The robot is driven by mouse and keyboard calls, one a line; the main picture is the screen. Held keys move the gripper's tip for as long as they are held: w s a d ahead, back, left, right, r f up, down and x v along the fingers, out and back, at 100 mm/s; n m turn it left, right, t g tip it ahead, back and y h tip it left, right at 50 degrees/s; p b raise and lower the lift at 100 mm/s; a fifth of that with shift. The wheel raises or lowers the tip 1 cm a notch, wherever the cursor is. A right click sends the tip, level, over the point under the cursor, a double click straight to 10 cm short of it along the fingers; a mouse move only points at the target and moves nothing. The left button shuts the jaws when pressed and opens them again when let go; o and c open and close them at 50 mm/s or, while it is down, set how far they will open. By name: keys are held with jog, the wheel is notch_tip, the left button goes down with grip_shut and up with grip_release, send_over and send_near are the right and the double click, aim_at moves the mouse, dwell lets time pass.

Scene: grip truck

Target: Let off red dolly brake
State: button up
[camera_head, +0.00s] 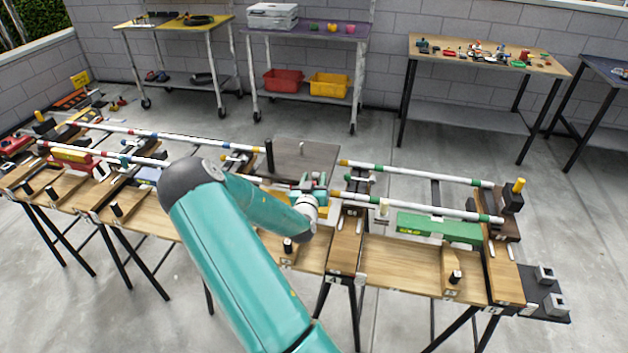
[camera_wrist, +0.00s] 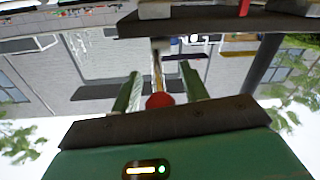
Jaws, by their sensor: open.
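My gripper (camera_head: 309,187) is at the end of my teal arm, low over the middle of the long bench and in front of a dark grey plate (camera_head: 305,158). In the wrist view, its two green fingers (camera_wrist: 160,82) stand apart. A round red end (camera_wrist: 160,101) shows between them, with a thin rod behind it; I cannot tell whether this is the brake or whether the fingers touch it. No part is clearly recognisable as the red dolly's brake, and my arm hides part of the bench.
White rails (camera_head: 420,208) with coloured bands run along the bench. A green block (camera_head: 438,227) lies at the right. An upright post with a yellow top (camera_head: 518,186) stands at the right end. Behind are carts and a table of small parts (camera_head: 490,55), with open floor between.

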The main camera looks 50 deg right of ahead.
aim_at(318, 176)
grip_shut()
jog(key=shift+r, duration=0.1)
jog(key=y, duration=0.1)
jog(key=d+r+g+y, duration=0.1)
jog(key=y, duration=0.1)
jog(key=shift+w+r+g, duration=0.15)
jog(key=shift+r+g, duration=0.05)
jog(key=shift+g, duration=0.1)
jog(key=y, duration=0.1)
jog(key=d+r+g+y, duration=0.1)
jog(key=y, duration=0.1)
jog(key=shift+w+d+m, duration=0.2)
jog(key=shift+m, duration=0.1)
jog(key=y, duration=0.1)
jog(key=d+g+y, duration=0.1)
jog(key=y, duration=0.1)
jog(key=shift+w+d+r+g, duration=0.15)
jog(key=shift+w+r+g, duration=0.05)
jog(key=shift+w+g, duration=0.1)
jog(key=shift+w+d+g+y, duration=0.25)
jog(key=shift+d+g+y, duration=0.15)
jog(key=shift+y, duration=0.55)
jog(key=shift+w+d+g+y, duration=0.25)
jog(key=shift+g+y, duration=0.25)
jog(key=shift+y, duration=0.45)
